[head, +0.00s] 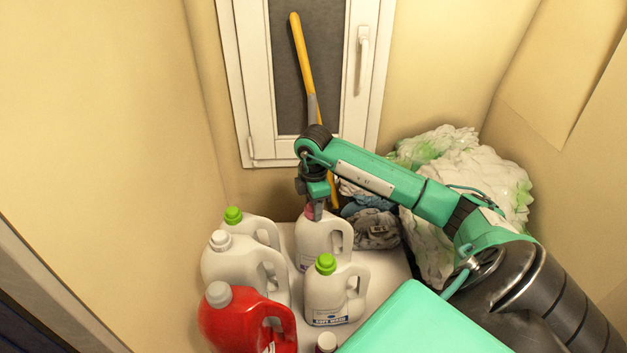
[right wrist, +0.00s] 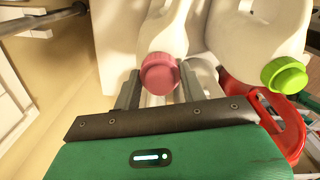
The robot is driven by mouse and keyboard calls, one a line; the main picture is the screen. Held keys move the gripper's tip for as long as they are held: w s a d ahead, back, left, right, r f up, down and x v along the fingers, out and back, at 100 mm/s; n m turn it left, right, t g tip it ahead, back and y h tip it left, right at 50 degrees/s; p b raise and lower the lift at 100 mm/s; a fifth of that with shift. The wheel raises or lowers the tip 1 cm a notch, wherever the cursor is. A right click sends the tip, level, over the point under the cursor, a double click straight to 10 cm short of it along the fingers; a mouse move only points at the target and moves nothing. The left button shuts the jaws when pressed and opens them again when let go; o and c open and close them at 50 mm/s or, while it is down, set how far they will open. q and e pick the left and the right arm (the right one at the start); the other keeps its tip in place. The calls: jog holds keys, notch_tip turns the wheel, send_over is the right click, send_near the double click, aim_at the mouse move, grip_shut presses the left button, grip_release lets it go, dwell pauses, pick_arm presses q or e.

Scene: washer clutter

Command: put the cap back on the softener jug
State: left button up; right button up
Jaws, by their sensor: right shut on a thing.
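The pink cap (right wrist: 160,73) sits between the two fingers of my right gripper (right wrist: 160,86), which is shut on it. In the right wrist view the cap is at the neck of a white jug (right wrist: 165,28); whether it is seated cannot be told. In the head view this white jug (head: 318,240) stands upright at the back of the group, with my right gripper (head: 316,208) pointing down at its top. Only a sliver of pink (head: 309,212) shows beside the fingers. My left gripper is in neither view.
Close around stand a green-capped white jug (head: 325,293) in front, white jugs (head: 232,262) at the left and a red jug (head: 235,322). A yellow-handled tool (head: 301,55) leans at the window behind. Crumpled cloth and plastic (head: 490,180) lie at the right.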

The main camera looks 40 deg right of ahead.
jog(key=shift+m, duration=1.1)
jog(key=o, duration=1.5)
jog(key=shift+r+p, duration=0.15)
jog(key=shift+p, duration=0.15)
jog(key=shift+r+p, duration=1.4)
jog(key=shift+r, duration=0.8)
jog(key=shift+r+p, duration=0.35)
jog(key=shift+r, duration=0.8)
